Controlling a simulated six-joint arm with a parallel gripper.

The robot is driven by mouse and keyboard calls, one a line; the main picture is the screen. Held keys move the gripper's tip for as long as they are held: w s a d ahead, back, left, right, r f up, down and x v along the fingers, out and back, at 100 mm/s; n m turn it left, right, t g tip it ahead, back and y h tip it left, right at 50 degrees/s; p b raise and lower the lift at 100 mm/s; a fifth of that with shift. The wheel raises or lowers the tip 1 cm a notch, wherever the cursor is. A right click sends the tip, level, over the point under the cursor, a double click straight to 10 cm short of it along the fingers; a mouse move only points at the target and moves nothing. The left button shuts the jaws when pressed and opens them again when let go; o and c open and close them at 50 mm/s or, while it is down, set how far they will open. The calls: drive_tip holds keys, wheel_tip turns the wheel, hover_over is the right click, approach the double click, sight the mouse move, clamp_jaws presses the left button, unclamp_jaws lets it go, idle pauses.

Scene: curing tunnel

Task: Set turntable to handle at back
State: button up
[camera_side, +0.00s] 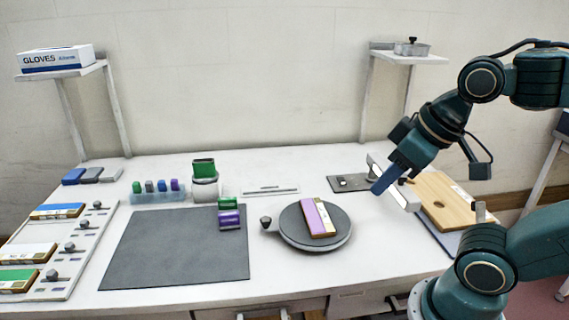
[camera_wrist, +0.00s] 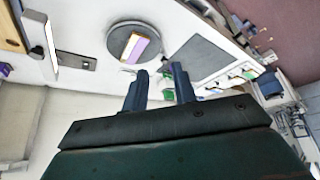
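The turntable (camera_side: 295,234) is a round dark grey disc on the white bench, right of the dark mat. Its handle, a dark knob (camera_side: 266,222), sticks out at the left side of the disc. A purple and white block with a brown edge (camera_side: 318,218) lies on the disc. The turntable also shows in the wrist view (camera_wrist: 115,42), with the block on it; I cannot make out its handle clearly there. My gripper (camera_side: 381,188) is above the bench, right of and behind the turntable, apart from it. Its two fingers (camera_wrist: 160,85) stand apart with nothing between them.
A dark grey mat (camera_side: 160,255) lies left of the turntable, with green and purple blocks (camera_side: 230,219) at its right edge. A dark plate with a white fixture (camera_side: 350,183) and a wooden board (camera_side: 445,205) lie right. Bench in front of the turntable is clear.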

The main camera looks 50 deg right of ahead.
drive_tip(key=o, duration=0.4)
drive_tip(key=shift+w+r, duration=0.1)
drive_tip(key=shift+w, duration=0.1)
drive_tip(key=shift+c, duration=0.2)
drive_tip(key=shift+w+r, duration=0.1)
drive_tip(key=shift+w, duration=0.15)
drive_tip(key=m+g, duration=0.5)
drive_tip(key=g, duration=0.1)
hover_over(266, 219)
wheel_tip(266, 219, down, 9)
drive_tip(key=shift+w, duration=0.1)
wheel_tip(266, 219, down, 14)
drive_tip(key=shift+r, duration=0.1)
